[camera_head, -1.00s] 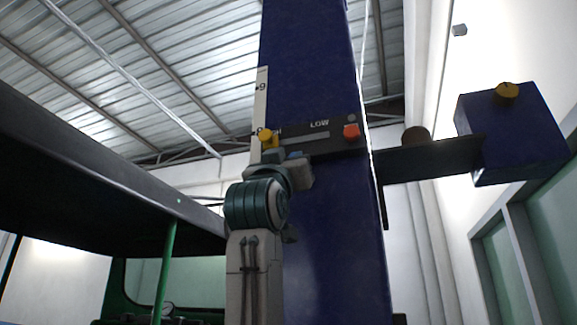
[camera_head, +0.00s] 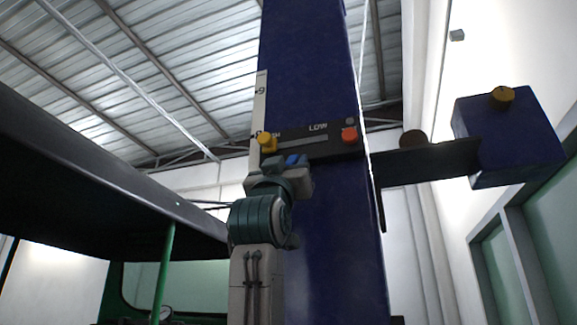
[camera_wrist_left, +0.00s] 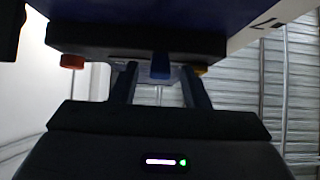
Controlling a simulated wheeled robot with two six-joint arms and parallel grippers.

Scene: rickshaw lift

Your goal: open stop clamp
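A black panel (camera_head: 325,142) marked "LOW" is fixed across the blue column. It has a yellow knob (camera_head: 267,142) at its left end and an orange-red knob (camera_head: 349,135) at its right end. A small blue piece (camera_head: 296,160) sits under the panel. My left gripper (camera_head: 282,168) is just below the panel. In the left wrist view its two fingers (camera_wrist_left: 160,80) are apart, with the blue piece (camera_wrist_left: 160,66) showing between them and a gap on each side. The orange-red knob (camera_wrist_left: 72,62) is at left there. The yellow knob is mostly hidden. My right gripper is not in view.
The blue column (camera_head: 330,230) carries a white scale strip (camera_head: 259,100). A dark bracket (camera_head: 430,160) reaches right to a blue box (camera_head: 512,140). A dark roof (camera_head: 100,150) with a green post (camera_head: 165,270) stands at the left.

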